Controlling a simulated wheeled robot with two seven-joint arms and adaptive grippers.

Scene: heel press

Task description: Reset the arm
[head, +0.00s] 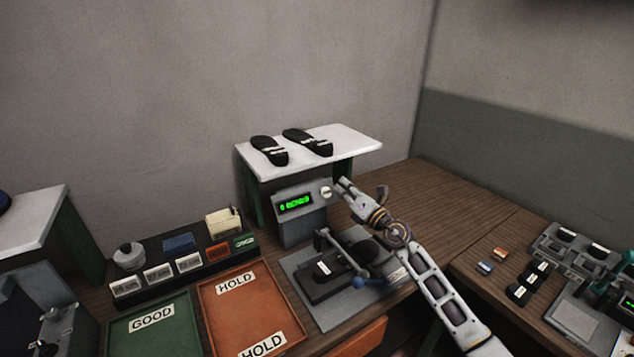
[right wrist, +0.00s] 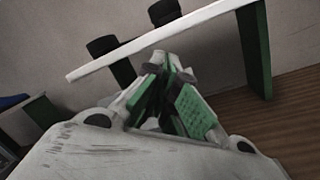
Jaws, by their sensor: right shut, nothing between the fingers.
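My right gripper (head: 343,188) is shut and empty, beside the white round knob (head: 326,191) on the grey box with the green display (head: 296,203). I cannot tell whether it touches the knob. In the right wrist view its green-padded fingers (right wrist: 165,100) are close together below the shelf. My right arm covers the area right of the press. My left gripper is not in view.
A white shelf (head: 355,143) with two black soles (head: 269,150) stands above the display box. The orange HOLD tray (head: 222,310) and green GOOD tray (head: 130,340) lie left of the press. A second table at right holds several small parts and fixtures. Bare wood (head: 455,190) lies behind my arm.

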